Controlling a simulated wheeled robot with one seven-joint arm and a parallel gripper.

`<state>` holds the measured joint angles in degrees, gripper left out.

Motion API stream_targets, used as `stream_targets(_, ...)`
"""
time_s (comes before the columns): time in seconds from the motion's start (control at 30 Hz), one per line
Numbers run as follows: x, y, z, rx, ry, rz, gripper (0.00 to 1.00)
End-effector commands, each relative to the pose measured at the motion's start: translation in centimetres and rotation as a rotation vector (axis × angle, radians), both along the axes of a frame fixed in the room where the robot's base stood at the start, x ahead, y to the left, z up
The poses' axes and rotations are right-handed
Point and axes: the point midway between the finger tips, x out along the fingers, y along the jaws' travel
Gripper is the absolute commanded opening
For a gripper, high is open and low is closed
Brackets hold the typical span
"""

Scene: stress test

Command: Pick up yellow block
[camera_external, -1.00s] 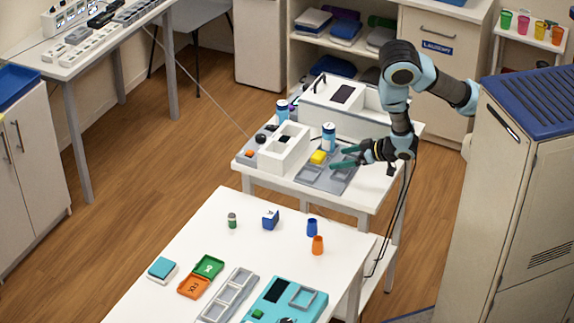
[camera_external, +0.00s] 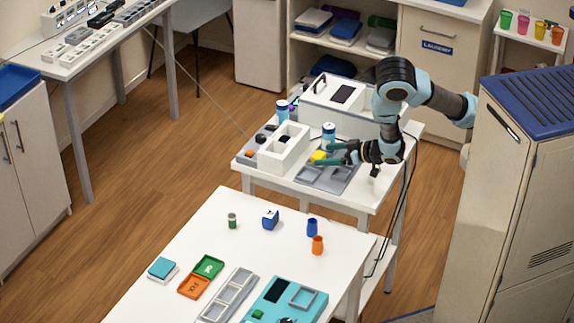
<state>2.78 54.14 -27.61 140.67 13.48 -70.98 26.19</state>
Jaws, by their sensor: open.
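The yellow block (camera_external: 317,156) sits on the far white table, at the back left of a grey tray (camera_external: 325,180) with recesses. My gripper (camera_external: 325,155) reaches in from the right with its green fingers level and pointing left. The fingers are open and their tips are at the block, one on its far side and one on its near side. The fingers partly hide the block. Whether they touch it I cannot tell.
A white divided box (camera_external: 285,150) stands just left of the block. A blue-and-white bottle (camera_external: 328,131) stands close behind my gripper. A large white box (camera_external: 345,100) is at the back. The near table (camera_external: 220,235) holds cups and trays.

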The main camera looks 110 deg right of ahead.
Motion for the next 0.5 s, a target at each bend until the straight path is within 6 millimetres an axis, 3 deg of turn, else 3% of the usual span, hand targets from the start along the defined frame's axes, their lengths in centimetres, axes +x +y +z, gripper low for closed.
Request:
stream_targets(0.17,1.3,-1.3,-0.6,0.000,0.000,-0.001,0.97)
stream_targets(0.43,1.5,-1.5,-0.9,0.001,0.000,0.000,0.97)
stream_targets(0.5,1.5,-1.5,-0.9,0.001,-0.001,0.000,0.90)
